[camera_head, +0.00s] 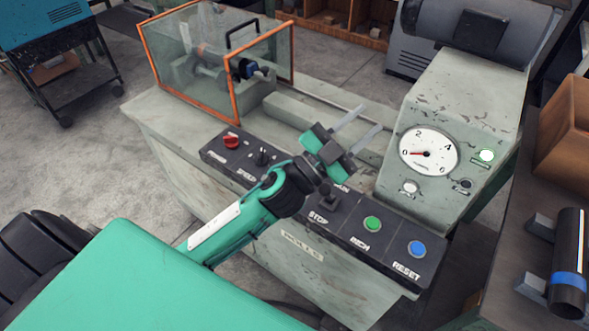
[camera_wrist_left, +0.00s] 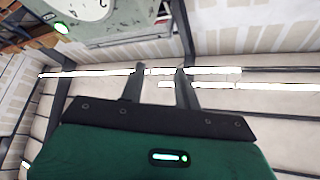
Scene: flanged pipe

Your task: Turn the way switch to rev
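The control panel (camera_head: 290,222) runs along the front of the grey-green machine. A black lever switch (camera_head: 328,198) sits on it beside the word STOP. A label above this switch is partly covered, and I cannot read a rev mark or tell the lever's setting. My left gripper (camera_head: 367,124) is above the panel, beyond the switch, with its fingers pointing up and to the right, away from the panel. The fingers are apart and empty, as the left wrist view (camera_wrist_left: 160,75) also shows. The left wrist hides part of the panel. My right gripper is not in view.
The panel also bears a red knob (camera_head: 231,141), a speed knob (camera_head: 262,157), a green button (camera_head: 372,223) and a blue reset button (camera_head: 417,248). A gauge (camera_head: 428,152) stands on the housing at right. An orange-framed guard (camera_head: 215,62) stands at the back left.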

